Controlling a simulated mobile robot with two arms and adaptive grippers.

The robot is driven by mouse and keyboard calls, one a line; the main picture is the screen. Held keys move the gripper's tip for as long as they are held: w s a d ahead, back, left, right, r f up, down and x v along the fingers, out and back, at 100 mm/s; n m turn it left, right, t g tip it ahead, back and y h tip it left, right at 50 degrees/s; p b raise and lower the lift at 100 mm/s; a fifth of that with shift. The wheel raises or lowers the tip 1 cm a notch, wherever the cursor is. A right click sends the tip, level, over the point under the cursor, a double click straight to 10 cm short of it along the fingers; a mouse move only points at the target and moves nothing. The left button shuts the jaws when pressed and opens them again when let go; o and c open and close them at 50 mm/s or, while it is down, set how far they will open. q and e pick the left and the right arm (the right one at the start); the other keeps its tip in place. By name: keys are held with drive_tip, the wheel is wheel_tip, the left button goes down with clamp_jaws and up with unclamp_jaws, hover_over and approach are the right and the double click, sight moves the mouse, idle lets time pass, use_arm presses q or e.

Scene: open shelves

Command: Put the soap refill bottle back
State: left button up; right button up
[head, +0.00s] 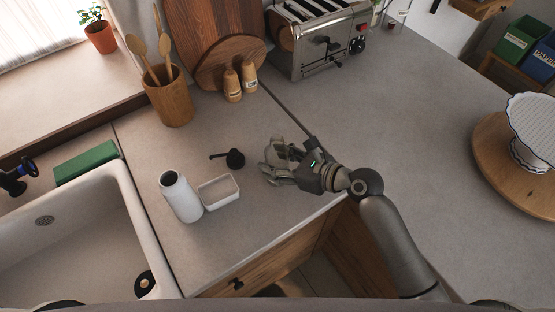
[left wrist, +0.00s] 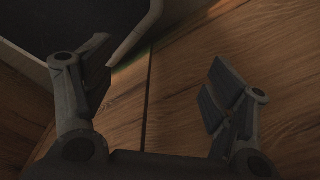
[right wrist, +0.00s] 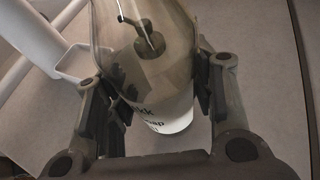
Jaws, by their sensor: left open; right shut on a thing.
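My right gripper (head: 285,168) is shut on the soap refill bottle (head: 283,153), above or at the counter right of the black pump head (head: 234,158). In the right wrist view the soap refill bottle (right wrist: 168,108) is see-through with a white lower part and dark lettering, between the two fingers (right wrist: 160,90). Whether its base touches the counter I cannot tell. A white dispenser bottle (head: 182,202) stands open-topped on the counter beside a small white dish (head: 218,193). My left gripper (left wrist: 155,95) is open and empty, facing wooden panels; the head view does not show it.
The white sink (head: 80,240) is at the left, with a green sponge (head: 86,163) at its back. A utensil pot (head: 168,98), two shakers (head: 240,82), wooden boards (head: 215,35) and a toaster (head: 318,45) stand at the back.

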drive_tip(key=o, duration=1.1)
drive_tip(key=b+v, duration=0.1)
drive_tip(key=v, duration=1.1)
